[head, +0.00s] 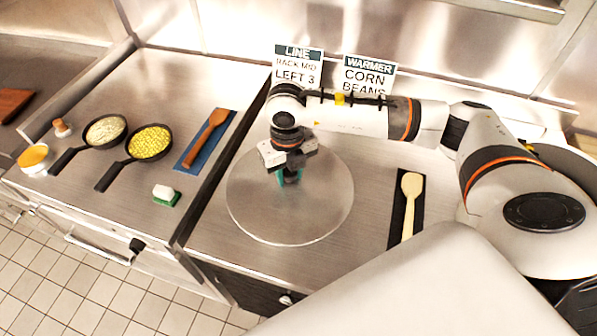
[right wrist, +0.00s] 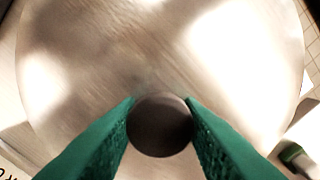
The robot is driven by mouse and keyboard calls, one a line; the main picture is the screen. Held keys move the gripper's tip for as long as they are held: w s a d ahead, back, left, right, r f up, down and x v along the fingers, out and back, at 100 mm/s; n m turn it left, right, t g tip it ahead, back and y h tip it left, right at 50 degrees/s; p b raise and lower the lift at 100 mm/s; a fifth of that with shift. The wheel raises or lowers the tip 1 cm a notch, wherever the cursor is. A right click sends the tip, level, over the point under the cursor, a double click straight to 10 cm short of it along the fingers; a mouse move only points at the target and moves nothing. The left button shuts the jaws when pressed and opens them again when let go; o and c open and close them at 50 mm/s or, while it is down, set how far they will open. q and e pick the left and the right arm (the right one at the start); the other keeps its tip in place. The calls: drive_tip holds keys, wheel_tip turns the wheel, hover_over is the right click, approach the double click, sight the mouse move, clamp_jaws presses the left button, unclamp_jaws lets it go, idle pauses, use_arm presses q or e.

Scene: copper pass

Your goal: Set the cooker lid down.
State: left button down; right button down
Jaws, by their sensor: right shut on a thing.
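The cooker lid (head: 320,205) is a large round metal disc over the right-hand steel counter in the head view. My right gripper (head: 289,178) comes down on it from above, near its upper left part. In the right wrist view the green fingers (right wrist: 160,125) are shut on the lid's round dark knob (right wrist: 160,127), and the lid (right wrist: 90,60) fills most of the picture. I cannot tell whether the lid touches the counter or hangs just above it. My left gripper is not in view.
A pale spoon (head: 411,190) lies on a dark mat right of the lid. Left of the counter gap are two pans (head: 103,132) (head: 150,142), a brown spatula on a blue mat (head: 190,158) and a green-white sponge (head: 164,195). Two signs (head: 298,66) (head: 368,75) stand behind.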

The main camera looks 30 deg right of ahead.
sight(290, 188)
wheel_tip(290, 188, down, 6)
drive_tip(key=shift+r+p, duration=0.1)
drive_tip(key=shift+p, duration=0.7)
drive_tip(key=shift+f, duration=0.2)
drive_tip(key=shift+f, duration=0.1)
drive_tip(key=c, duration=1)
unclamp_jaws()
